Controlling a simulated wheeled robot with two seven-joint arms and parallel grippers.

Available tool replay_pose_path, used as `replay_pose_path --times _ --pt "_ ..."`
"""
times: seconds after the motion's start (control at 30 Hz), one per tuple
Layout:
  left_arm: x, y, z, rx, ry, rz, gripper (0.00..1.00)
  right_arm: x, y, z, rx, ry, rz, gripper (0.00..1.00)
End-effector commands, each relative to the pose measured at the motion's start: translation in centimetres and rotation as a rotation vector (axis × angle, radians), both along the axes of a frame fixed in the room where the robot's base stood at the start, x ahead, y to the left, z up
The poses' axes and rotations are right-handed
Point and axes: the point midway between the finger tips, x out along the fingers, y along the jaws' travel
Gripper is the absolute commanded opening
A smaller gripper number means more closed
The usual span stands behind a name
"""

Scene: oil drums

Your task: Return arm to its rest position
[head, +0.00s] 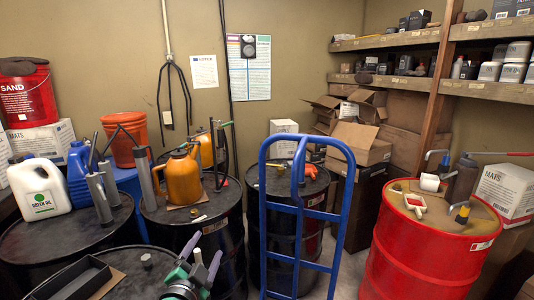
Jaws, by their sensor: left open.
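My left gripper (203,260) shows at the bottom of the head view, left of centre. The rest of my left arm is mostly below the picture's edge. My right gripper is not in the picture.
Black drums (222,240) carry jugs and pump tools. A black tray (75,282) lies left of my gripper. A blue hand truck (297,208) stands right of centre. A red drum (420,245) with tools on top is at right. Shelves (390,85) line the back.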

Motion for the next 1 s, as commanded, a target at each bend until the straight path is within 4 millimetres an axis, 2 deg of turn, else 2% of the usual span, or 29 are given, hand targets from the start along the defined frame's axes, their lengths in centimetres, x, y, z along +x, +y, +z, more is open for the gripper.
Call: replay_pose_path --times 0.03,0.1,0.2,0.3,0.4,0.63,0.7,0.8,0.87,1.0 --pt "-1.7 2.4 -3.3 -0.108 0.145 0.105 0.77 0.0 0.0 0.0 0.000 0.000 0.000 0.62" --pt "-4.4 5.0 -7.4 -0.212 0.328 0.218 0.77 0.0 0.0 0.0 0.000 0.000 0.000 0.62" --pt "-8.4 7.0 -11.9 -0.308 0.541 0.323 0.77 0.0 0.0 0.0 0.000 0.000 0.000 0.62" --pt "-12.4 7.9 -15.2 -0.375 0.714 0.391 0.77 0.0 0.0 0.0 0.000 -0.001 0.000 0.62" --pt "-16.2 8.3 -17.5 -0.427 0.866 0.439 0.77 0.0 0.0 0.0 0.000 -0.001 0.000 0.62" --pt "-24.6 8.2 -20.8 -0.515 1.175 0.505 0.77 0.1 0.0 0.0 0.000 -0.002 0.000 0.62" --pt "-23.6 8.1 -24.0 -0.503 1.177 0.505 0.77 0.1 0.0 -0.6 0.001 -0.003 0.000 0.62" --pt "-23.2 8.0 -27.8 -0.497 1.188 0.509 0.77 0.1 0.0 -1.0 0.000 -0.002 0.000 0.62" --pt "-23.1 8.0 -30.3 -0.494 1.198 0.511 0.77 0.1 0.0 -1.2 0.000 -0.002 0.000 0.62" --pt "-23.6 8.0 -36.8 -0.484 1.223 0.516 0.77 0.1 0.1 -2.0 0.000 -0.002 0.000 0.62"
